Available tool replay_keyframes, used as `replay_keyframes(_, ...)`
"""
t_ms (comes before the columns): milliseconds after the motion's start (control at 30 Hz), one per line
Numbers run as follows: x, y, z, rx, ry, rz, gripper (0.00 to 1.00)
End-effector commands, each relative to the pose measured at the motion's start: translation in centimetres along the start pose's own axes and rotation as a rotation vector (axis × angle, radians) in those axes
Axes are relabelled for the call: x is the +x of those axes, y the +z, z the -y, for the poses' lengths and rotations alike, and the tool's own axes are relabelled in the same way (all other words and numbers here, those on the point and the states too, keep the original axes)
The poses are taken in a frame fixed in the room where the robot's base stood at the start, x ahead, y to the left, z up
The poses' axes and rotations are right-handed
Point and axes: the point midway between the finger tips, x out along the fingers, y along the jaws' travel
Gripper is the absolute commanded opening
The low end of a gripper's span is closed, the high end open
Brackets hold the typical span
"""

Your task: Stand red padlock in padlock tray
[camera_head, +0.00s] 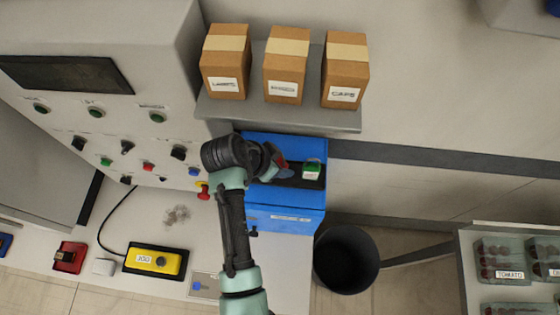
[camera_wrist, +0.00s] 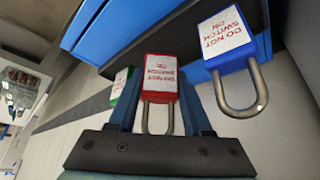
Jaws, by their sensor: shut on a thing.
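The red padlock (camera_wrist: 161,80) is held between the two fingers of my gripper (camera_wrist: 159,95) in the wrist view. Its shackle points back toward my palm and its white label faces the camera. In the head view my gripper (camera_head: 277,167) is over the dark recess of the blue padlock tray (camera_head: 285,140), with a bit of red at its fingers. A green padlock (camera_head: 312,170) stands at the recess's right end. It shows partly behind my left finger in the wrist view (camera_wrist: 121,83). A blue padlock (camera_wrist: 229,40) is right of the red one there. I cannot tell whether the red padlock touches the tray floor.
A grey shelf (camera_head: 300,112) with three cardboard boxes (camera_head: 284,68) is above the tray. A control panel (camera_head: 100,100) with knobs and buttons is to the left. A dark bin (camera_head: 345,262) stands below right of the tray. A yellow box (camera_head: 155,262) lies on the bench at lower left.

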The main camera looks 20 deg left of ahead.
Motion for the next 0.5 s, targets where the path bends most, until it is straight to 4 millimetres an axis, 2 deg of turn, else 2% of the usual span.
replay_keyframes(133, 0.78, 0.44, -0.01, 0.0, 0.0, -0.001, 0.0)
replay_keyframes(467, 1.15, 0.66, 0.03, 0.001, -0.002, -0.002, 0.0)
replay_keyframes(500, 1.13, 0.65, 0.02, 0.001, -0.002, -0.002, 0.53)
